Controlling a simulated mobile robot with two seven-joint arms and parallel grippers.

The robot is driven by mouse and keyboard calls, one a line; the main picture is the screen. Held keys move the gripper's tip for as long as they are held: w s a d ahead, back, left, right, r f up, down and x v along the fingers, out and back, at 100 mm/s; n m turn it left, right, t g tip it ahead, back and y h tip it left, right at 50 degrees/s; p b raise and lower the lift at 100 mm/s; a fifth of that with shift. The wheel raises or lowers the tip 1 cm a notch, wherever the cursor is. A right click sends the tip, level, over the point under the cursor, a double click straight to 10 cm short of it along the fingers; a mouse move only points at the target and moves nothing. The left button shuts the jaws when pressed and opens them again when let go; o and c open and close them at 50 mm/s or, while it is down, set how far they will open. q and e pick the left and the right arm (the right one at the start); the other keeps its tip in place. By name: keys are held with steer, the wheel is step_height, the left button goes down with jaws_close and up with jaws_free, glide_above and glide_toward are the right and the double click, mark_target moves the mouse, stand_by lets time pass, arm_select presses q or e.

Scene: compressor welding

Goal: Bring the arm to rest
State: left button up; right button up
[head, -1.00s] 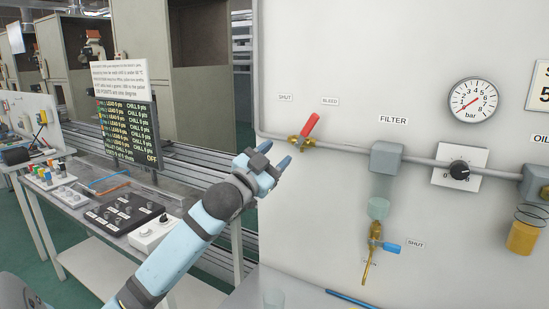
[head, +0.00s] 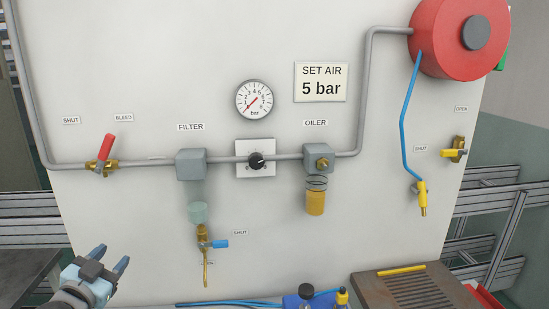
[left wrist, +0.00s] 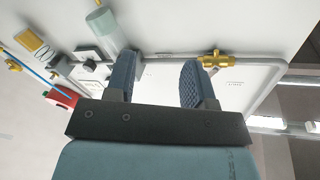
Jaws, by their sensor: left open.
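My left gripper (head: 108,264) is at the lower left of the head view, in front of the grey panel (head: 330,215) and below the red-handled valve (head: 104,154). Its two blue fingers are apart with nothing between them. The left wrist view shows the same open fingers (left wrist: 158,82), with the panel and a brass valve (left wrist: 213,60) beyond them. The gripper touches nothing that I can see. My right gripper is in neither view.
The panel carries the filter (head: 191,164), a gauge (head: 254,99), a dial (head: 256,160), the oiler (head: 318,157) and a red hose reel (head: 460,38). A slatted bench (head: 412,290) stands at the lower right. A blue hose (head: 230,303) lies along the bottom.

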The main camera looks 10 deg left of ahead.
arm_select(q)
steer(key=s+d+f+g+p, duration=0.1)
steer(key=s+d+f, duration=0.2)
steer(key=f, duration=0.2)
steer(key=s+d+f+n+g+h+p, duration=0.1)
steer(key=s+d+f+g, duration=0.15)
steer(key=f, duration=0.35)
steer(key=s+d+f+g+p, duration=0.1)
steer(key=s+d+f, duration=0.2)
steer(key=d+f, duration=0.15)
steer(key=s+d+f+n+g+h+p, duration=0.1)
steer(key=s+d+f+g+p, duration=0.2)
steer(key=s+d+f, duration=0.8)
steer(key=s, duration=0.3)
steer(key=shift+s+d+h, duration=0.2)
steer(key=shift+s+h, duration=0.1)
steer(key=shift+h, duration=0.1)
